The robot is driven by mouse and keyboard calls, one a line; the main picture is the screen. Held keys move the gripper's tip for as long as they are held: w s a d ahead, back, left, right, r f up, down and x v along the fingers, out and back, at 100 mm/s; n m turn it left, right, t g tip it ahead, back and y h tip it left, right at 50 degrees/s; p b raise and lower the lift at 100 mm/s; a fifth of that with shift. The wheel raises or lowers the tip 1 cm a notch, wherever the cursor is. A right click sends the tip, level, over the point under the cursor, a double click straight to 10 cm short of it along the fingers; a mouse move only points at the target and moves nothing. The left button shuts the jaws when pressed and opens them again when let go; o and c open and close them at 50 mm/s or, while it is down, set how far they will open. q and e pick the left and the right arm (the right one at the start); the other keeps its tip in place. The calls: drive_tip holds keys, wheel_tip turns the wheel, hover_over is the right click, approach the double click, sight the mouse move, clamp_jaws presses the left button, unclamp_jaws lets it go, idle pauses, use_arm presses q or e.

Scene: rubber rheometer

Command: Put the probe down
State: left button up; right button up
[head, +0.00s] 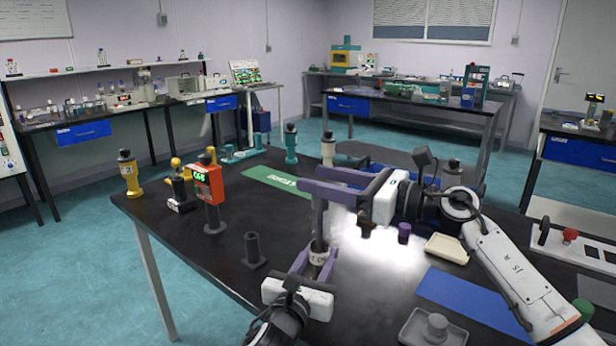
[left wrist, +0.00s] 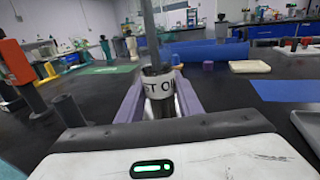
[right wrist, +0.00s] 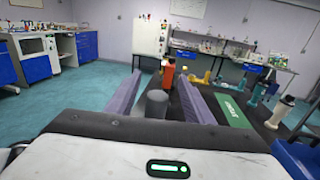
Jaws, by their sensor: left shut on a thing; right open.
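The probe (head: 318,228) is a dark upright rod with a white lettered band. My left gripper (head: 316,258) is shut on it around the band, which also shows in the left wrist view (left wrist: 158,88). My right gripper (head: 312,185) is open, with its purple fingers around or beside the probe's upper end. In the right wrist view a grey cylinder top (right wrist: 157,103), apparently the probe's, stands between the open fingers. The probe's lower end is hidden by my left gripper, so I cannot tell whether it touches the table.
A dark cylindrical stand (head: 253,250) is left of the probe. An orange-red meter (head: 209,184) and yellow stand (head: 129,175) are farther left.

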drive_tip(key=v, duration=0.6)
drive_tip(key=shift+s, duration=0.1)
use_arm(q)
drive_tip(key=o, duration=1.2)
drive_tip(key=shift+s, duration=0.1)
